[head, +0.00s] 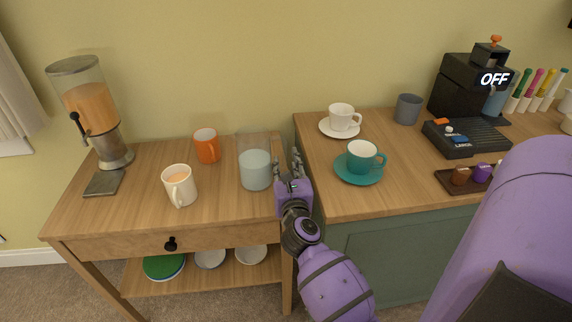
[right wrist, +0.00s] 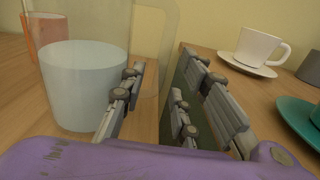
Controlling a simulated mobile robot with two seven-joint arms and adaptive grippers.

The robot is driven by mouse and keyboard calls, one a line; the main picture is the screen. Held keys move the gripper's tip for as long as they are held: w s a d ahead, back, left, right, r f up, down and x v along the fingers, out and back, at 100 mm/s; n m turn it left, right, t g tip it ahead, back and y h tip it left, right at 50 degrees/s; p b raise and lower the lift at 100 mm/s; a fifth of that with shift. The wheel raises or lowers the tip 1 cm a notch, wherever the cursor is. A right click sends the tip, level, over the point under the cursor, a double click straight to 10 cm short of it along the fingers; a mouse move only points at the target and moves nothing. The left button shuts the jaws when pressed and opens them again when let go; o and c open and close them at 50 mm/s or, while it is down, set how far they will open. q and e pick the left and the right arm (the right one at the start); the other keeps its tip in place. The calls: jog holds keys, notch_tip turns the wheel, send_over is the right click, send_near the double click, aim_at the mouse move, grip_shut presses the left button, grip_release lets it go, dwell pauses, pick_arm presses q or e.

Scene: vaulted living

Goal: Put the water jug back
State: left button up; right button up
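The water jug (head: 255,168) is clear, partly filled with pale water, and stands upright on the right side of the lower wooden table (head: 135,212). It also shows at the left in the right wrist view (right wrist: 85,85), with its clear handle towards my gripper. My right gripper (head: 291,166) is just right of the jug, low beside the handle. Its fingers are spread apart, and in the right wrist view (right wrist: 165,95) the handle shows behind and between them. I cannot tell whether they touch it. My left gripper is not in view.
A white mug (head: 179,186), an orange mug (head: 206,147) and a juice dispenser (head: 90,108) stand left of the jug. On the higher cabinet (head: 400,195), close right of my gripper, are a teal cup (head: 361,157), a white cup (head: 341,116) and a black coffee machine (head: 462,88).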

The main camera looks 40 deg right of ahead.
jog(key=shift+r, duration=0.25)
jog(key=v, duration=1.2)
jog(key=shift+b, duration=0.35)
jog(key=s+a+f+n+g+y, duration=0.1)
jog(key=s+a+f+n+y, duration=0.5)
jog(key=n, duration=0.8)
jog(key=s+a+f+n+y, duration=0.4)
jog(key=s+a+f+n, duration=0.45)
jog(key=n, duration=0.65)
jog(key=s+f+n+g, duration=0.3)
jog(key=s+f+n, duration=0.3)
jog(key=s, duration=0.4)
jog(key=s+f+n+g, duration=0.4)
jog(key=s+f+n, duration=0.3)
jog(key=s+n, duration=0.1)
jog(key=shift+s+a, duration=0.5)
jog(key=shift+s, duration=0.4)
